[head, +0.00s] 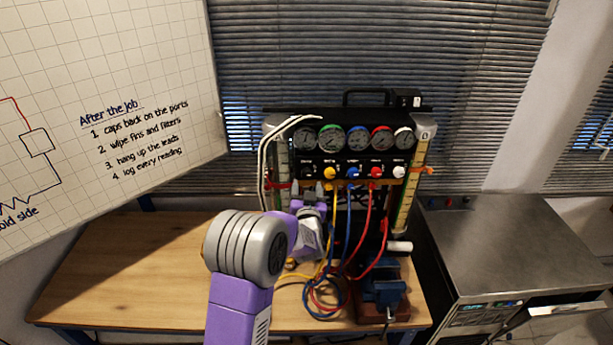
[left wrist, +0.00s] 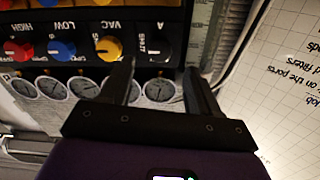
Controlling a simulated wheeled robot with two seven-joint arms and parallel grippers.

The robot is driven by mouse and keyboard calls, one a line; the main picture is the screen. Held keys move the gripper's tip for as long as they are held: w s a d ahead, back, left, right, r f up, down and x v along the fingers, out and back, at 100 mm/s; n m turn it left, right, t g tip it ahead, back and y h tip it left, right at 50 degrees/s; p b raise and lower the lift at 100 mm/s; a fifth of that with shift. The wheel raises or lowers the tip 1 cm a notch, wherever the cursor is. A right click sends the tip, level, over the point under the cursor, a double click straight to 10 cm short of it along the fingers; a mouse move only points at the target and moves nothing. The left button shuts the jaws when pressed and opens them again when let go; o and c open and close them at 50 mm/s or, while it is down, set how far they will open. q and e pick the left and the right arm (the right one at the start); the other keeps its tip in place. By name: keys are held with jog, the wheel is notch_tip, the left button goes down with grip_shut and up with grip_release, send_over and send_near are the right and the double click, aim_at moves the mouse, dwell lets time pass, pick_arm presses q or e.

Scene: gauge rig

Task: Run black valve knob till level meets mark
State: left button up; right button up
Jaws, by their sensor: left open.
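The black valve knob (left wrist: 158,46) shows in the left wrist view, upside down, on the dark panel beside the yellow knob. In the head view the black knob (head: 308,172) is small, at the left end of the knob row. My left gripper (head: 307,187) is open just below it. In the left wrist view the open fingers (left wrist: 159,68) point at the black knob, one to each side; contact cannot be told. The left sight column (head: 283,165) and right sight column (head: 405,205) flank the rig; level and mark are too small to read. My right gripper is not in view.
Yellow (head: 330,173), blue (head: 353,173), red (head: 375,172) and white (head: 398,171) knobs sit beside it, under several gauges (head: 357,138). Coloured hoses hang below, near a blue vise (head: 384,292). The wooden bench (head: 130,270) is clear at left. A whiteboard (head: 110,70) stands left.

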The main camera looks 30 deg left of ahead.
aim_at(306, 175)
pick_arm(q)
jog(key=shift+p+x, duration=0.65)
jog(key=shift+x, duration=2.4)
jog(key=shift+d+f, duration=0.1)
jog(key=c, duration=1)
jog(key=shift+b, duration=0.55)
jog(key=shift+c, duration=0.2)
jog(key=n+b, duration=1.1)
jog(key=b, duration=0.3)
jog(key=shift+f+b, duration=0.2)
jog(key=shift+b, duration=0.15)
jog(key=n+b, duration=0.3)
jog(key=shift+s+n, duration=0.1)
jog(key=shift+n, duration=0.2)
jog(key=shift+r+n+b, duration=0.1)
jog(key=shift+n+b, duration=0.9)
jog(key=shift+n, duration=0.6)
jog(key=shift+r, duration=0.1)
